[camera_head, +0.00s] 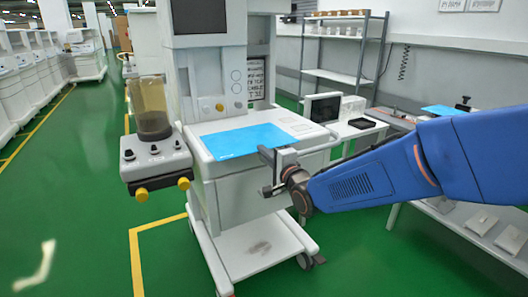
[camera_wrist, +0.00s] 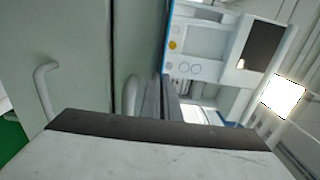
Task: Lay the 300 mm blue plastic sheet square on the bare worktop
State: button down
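The blue plastic sheet (camera_head: 243,140) is flat and level over the worktop (camera_head: 302,128) of the anaesthesia cart, its edges roughly in line with the worktop's. I cannot tell whether it rests on the surface or sits just above it. My gripper (camera_head: 268,157) is at the sheet's front edge, towards the right, and hides part of that edge. In the wrist view the sheet shows edge-on as a thin blue strip (camera_wrist: 167,40), running to the tips of the fingers (camera_wrist: 161,82). The two grey fingers are close together and look shut on the sheet's edge.
A vaporiser-like unit with a clear canister (camera_head: 151,108) stands left of the worktop. The cart's screen column (camera_head: 215,75) rises behind it. Green floor is open at left.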

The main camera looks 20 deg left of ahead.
jog(key=c, duration=2.5)
grip_release()
jog(key=o, duration=0.6)
jog(key=shift+c, duration=0.2)
jog(key=v, duration=1.7)
jog(key=shift+s, duration=0.2)
jog(key=shift+d, duration=0.15)
